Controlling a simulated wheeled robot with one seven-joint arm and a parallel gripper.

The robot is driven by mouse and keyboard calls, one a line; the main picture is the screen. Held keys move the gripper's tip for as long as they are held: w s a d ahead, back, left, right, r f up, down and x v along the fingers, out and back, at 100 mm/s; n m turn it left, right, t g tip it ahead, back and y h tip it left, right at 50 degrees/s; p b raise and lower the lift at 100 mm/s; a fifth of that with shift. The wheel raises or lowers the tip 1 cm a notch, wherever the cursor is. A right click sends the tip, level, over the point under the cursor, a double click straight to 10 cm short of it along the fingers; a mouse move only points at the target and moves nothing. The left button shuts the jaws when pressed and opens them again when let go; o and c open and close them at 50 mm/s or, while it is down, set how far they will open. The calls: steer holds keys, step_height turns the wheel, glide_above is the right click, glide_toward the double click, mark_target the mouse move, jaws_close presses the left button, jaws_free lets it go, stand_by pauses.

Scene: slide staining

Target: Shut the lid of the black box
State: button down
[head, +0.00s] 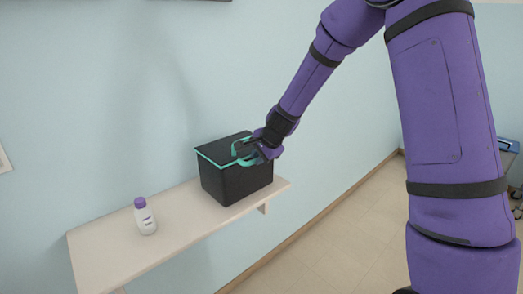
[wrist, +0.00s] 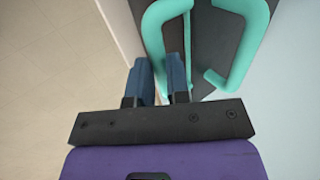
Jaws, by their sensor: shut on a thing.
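The black box (head: 236,184) stands on a wall shelf. Its dark lid (head: 222,149) lies flat or nearly flat across the top, with a teal line along the rim. I cannot tell whether a small gap remains. Teal handles show at the box top near my gripper (head: 246,152). In the wrist view, one teal handle (wrist: 153,32) runs down between the two blue fingers of my gripper (wrist: 159,75), which are shut on it. Another teal handle (wrist: 246,48) is to the right, apart from the fingers. My gripper hides part of the lid.
A white bottle with a purple cap (head: 145,216) stands on the pale shelf (head: 185,228), left of the box and apart from it. The shelf between them is clear. The wall is close behind. Open floor (head: 335,235) lies to the right.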

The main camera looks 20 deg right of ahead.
steer(key=f, duration=0.2)
steer(key=shift+s+d+f, duration=0.15)
steer(key=shift+s+f, duration=0.15)
steer(key=shift+f, duration=0.1)
steer(key=c, duration=1.1)
jaws_free()
steer(key=shift+s+d, duration=0.1)
steer(key=shift+r, duration=0.15)
steer(key=v, duration=1)
steer(key=shift+r, duration=0.4)
